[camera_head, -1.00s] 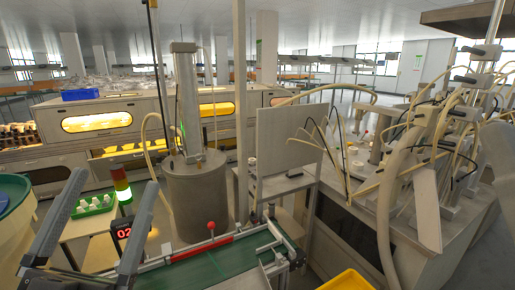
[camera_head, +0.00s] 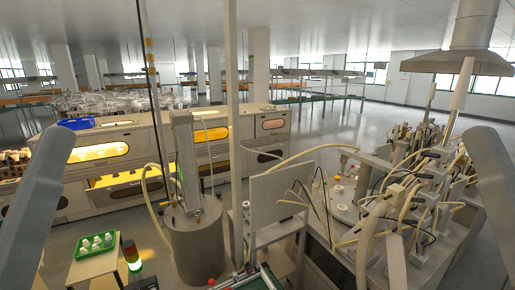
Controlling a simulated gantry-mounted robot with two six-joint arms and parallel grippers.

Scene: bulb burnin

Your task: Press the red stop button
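A small red ball-shaped knob (camera_head: 211,282) shows at the bottom edge, left of the conveyor's end. I cannot tell whether it is the stop button; no other red button is clear in this view. A grey link of my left arm rises at the left edge and a grey link of my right arm shows at the right edge. Neither gripper's fingertips are in view. The signal lamp (camera_head: 131,256) at the lower left glows pale green-white in its lower part, and its upper part is dark.
A green tray (camera_head: 96,246) with several white pieces sits on a small table at the left. A grey cylindrical tank (camera_head: 195,245) stands behind the knob. The green conveyor (camera_head: 262,285) is mostly cut off below. A machine with many hoses (camera_head: 410,210) fills the right.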

